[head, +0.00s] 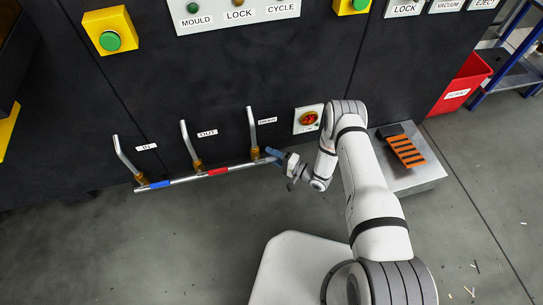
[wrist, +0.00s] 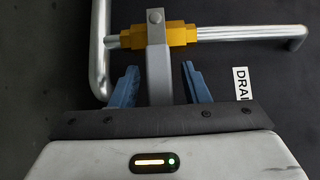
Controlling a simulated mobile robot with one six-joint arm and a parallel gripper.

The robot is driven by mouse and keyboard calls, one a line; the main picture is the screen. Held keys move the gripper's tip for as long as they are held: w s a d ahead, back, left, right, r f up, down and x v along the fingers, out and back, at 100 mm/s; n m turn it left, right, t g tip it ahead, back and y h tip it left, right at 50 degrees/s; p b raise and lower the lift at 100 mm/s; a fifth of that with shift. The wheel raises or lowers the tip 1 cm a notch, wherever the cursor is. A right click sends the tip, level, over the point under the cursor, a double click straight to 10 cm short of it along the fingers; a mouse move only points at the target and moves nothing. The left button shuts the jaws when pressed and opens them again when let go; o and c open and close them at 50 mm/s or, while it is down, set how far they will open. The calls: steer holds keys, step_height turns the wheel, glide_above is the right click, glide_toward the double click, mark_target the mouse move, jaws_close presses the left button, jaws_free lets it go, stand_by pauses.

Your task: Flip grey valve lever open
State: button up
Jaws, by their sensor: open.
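The grey valve lever (wrist: 158,68) shows in the wrist view as a flat bar bolted to a yellow valve body (wrist: 182,35). It reaches down from the valve toward my palm. My gripper (wrist: 160,72) is open, with one blue finger on each side of the lever and a gap visible on both sides. In the head view my gripper (head: 273,156) is at the right end of the pipe row, by the drain valve (head: 255,153). The lever cannot be made out there.
A horizontal pipe (head: 190,179) with blue and red bands joins three upright pipes. In and out valves stand left of mine. A red-yellow rotary switch (head: 309,118) is on the panel close to my wrist. A grey box (head: 422,178) with an orange-striped item stands right.

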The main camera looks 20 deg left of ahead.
steer(key=shift+c, duration=0.5)
jaws_close()
